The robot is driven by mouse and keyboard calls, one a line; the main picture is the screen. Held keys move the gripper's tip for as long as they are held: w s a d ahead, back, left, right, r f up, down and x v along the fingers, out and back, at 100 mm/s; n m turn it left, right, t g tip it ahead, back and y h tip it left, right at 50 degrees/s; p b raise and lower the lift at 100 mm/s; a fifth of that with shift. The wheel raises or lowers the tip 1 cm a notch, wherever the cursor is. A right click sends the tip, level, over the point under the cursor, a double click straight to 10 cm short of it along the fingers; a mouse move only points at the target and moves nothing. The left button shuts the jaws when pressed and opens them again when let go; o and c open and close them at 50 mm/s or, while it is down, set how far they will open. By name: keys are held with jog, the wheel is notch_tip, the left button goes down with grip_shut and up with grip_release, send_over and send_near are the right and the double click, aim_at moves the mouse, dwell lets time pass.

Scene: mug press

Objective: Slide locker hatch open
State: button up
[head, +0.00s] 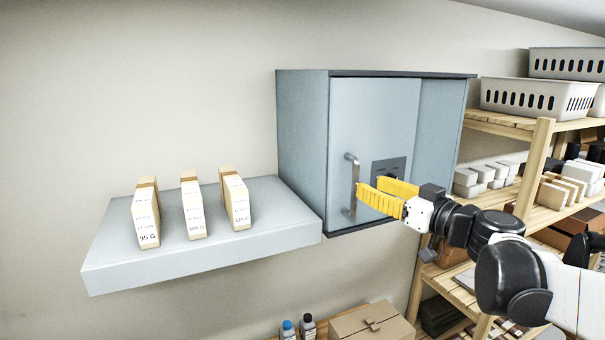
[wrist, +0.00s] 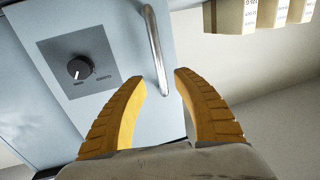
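The locker (head: 300,140) is a blue-grey wall box with a dark top edge. Its hatch (head: 375,120) is a flat panel on the front, with a vertical metal bar handle (head: 353,182) near its left edge. A dark plate with a knob (head: 388,168) sits right of the handle. In the wrist view the handle (wrist: 156,50) runs down toward the space between my fingertips, and the knob (wrist: 78,68) is at left. My gripper (head: 366,188) has yellow fingers, spread apart, close to the handle. Whether they touch the handle is unclear.
A grey wall shelf (head: 200,255) left of the locker holds three upright labelled blocks (head: 193,208). A wooden rack (head: 535,165) with white baskets (head: 538,98) and boxes stands at right. Bottles and a cardboard box (head: 372,322) sit below.

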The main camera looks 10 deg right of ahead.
aim_at(353, 211)
jog(key=p+x, duration=0.1)
jog(key=x, duration=0.4)
jog(key=shift+w+a, duration=0.15)
grip_shut()
